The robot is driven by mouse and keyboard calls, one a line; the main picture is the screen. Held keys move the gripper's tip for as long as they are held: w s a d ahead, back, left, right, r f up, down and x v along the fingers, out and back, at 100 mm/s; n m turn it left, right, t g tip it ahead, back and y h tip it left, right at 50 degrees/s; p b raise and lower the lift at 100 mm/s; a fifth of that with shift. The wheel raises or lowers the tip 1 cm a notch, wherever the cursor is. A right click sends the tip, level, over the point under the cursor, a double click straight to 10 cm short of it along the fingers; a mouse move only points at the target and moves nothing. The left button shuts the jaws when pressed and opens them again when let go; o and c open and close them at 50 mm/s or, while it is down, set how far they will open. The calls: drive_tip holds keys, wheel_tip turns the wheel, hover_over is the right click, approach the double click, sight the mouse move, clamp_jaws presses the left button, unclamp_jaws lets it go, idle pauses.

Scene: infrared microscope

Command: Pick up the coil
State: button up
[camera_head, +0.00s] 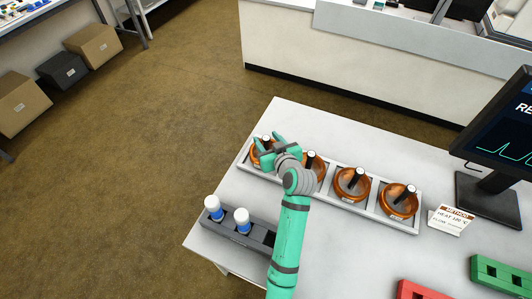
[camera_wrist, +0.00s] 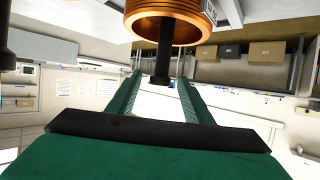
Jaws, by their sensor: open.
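Several copper-orange coils, each with a dark upright post, sit in a row in a pale tray (camera_head: 376,214). The leftmost coil (camera_head: 257,161) is partly hidden by my gripper (camera_head: 268,146). The second coil (camera_head: 320,163) is partly covered by my wrist. The third coil (camera_head: 347,190) and the rightmost coil (camera_head: 395,207) are in clear view. In the wrist view a coil (camera_wrist: 168,26) fills the top, and its dark post (camera_wrist: 161,66) shows between the two open fingers of my gripper (camera_wrist: 160,78). I see no finger touching the post.
A dark grey rack (camera_head: 226,229) with white-and-blue vials (camera_head: 242,220) stands at the front left of the table. A method sign (camera_head: 450,220) and a monitor (camera_head: 500,145) are at the right. A red block (camera_head: 420,290) and a green block (camera_head: 502,275) lie front right.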

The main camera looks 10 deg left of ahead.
drive_tip(key=shift+w+a+f, duration=0.25)
drive_tip(key=shift+w+a, duration=0.05)
drive_tip(key=shift+w, duration=0.25)
clamp_jaws()
drive_tip(key=shift+r, duration=0.1)
